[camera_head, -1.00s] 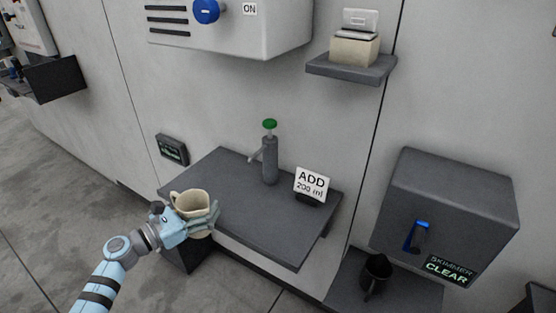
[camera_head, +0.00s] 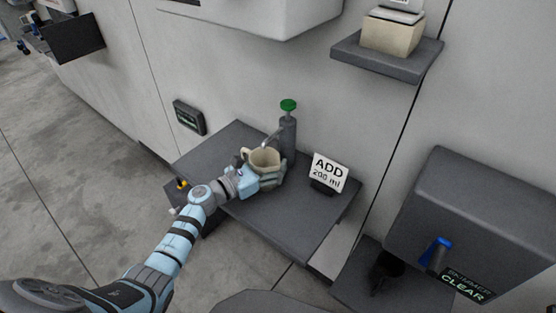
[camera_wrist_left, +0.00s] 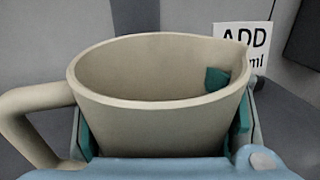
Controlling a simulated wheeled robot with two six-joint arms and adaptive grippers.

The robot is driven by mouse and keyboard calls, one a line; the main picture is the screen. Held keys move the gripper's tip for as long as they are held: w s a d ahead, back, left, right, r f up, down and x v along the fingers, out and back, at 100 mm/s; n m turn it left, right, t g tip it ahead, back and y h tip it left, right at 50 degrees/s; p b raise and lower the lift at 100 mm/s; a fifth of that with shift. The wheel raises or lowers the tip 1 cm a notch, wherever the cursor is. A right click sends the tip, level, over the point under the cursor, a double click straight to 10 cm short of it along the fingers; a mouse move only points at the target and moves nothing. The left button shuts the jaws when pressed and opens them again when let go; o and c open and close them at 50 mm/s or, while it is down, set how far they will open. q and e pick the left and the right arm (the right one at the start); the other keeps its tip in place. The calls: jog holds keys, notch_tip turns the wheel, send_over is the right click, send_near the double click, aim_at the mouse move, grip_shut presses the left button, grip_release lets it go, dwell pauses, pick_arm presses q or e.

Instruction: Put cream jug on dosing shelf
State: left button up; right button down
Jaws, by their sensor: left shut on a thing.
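The cream jug (camera_head: 264,158) is upright over the dark grey dosing shelf (camera_head: 290,232), in front of and close to the tap with the green knob (camera_head: 288,120). My left gripper (camera_head: 270,178) is shut on the jug's body. In the left wrist view the jug (camera_wrist_left: 160,105) fills the middle, its handle at the left and its spout at the right, with teal finger pads beside it. I cannot tell if its base touches the shelf. The inside that shows looks empty of liquid. My right gripper is not in view.
An "ADD 200 ml" sign (camera_head: 328,172) stands on the shelf right of the jug. A small display (camera_head: 189,117) is on the wall at the left. A dark box marked "CLEAR" (camera_head: 480,215) with a blue handle is at the right. The shelf's front right is bare.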

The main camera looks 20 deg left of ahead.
pick_arm(q)
jog(key=shift+s+r, duration=0.15)
jog(key=shift+s, duration=0.15)
jog(key=shift+d, duration=0.1)
jog(key=o, duration=1.6)
jog(key=shift+f, duration=0.25)
jog(key=shift+r, duration=0.1)
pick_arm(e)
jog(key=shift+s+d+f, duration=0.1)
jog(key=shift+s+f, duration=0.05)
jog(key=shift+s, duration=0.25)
